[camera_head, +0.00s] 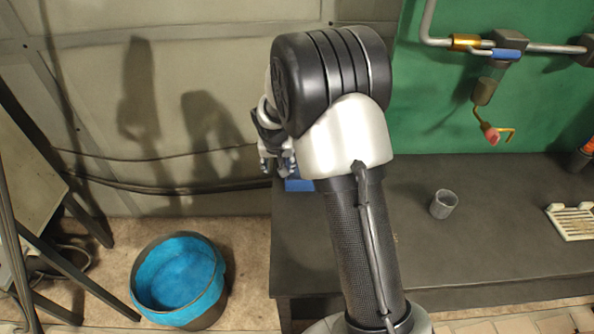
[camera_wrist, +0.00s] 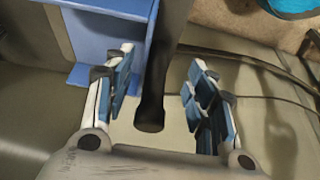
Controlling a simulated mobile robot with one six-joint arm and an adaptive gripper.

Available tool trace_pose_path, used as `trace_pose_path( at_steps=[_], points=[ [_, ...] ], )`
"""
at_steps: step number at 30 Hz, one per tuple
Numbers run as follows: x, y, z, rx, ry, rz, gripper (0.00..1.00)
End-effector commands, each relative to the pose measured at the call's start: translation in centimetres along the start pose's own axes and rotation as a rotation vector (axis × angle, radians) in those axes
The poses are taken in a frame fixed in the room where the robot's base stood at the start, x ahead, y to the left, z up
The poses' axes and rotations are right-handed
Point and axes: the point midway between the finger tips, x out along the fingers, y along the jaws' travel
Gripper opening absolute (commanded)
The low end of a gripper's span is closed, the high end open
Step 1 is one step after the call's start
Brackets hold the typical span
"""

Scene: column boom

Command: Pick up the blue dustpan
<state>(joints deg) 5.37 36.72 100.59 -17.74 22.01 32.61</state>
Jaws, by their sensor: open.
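The blue dustpan (camera_wrist: 88,42) shows in the upper left of the wrist view, partly cut off by the frame and partly behind a finger. A dark rounded handle (camera_wrist: 150,108), apparently the dustpan's, extends between the fingers of my gripper (camera_wrist: 163,62). My gripper is open, with a gap visible on both sides of the handle. In the head view, a small blue part of the dustpan (camera_head: 299,185) shows at the dark bench's back left corner.
The dark bench (camera_head: 500,240) carries a grey cup (camera_head: 443,204) and a white slatted rack (camera_head: 573,222). A blue-lined bin (camera_head: 180,275) stands on the floor at left. Cables (camera_head: 170,185) run along the wall. Pipework (camera_head: 470,43) hangs on the green panel.

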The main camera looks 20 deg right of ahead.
Motion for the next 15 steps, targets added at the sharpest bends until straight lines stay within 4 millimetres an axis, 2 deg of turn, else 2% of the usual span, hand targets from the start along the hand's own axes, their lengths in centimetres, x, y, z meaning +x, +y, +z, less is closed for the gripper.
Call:
trace_pose_path(
  at_steps=[9,15],
  points=[
    [4.5,0.6,0.1,0.000,-0.002,0.000,0.51],
    [4.9,0.6,0.0,0.000,-0.001,0.000,0.51]
  ],
)
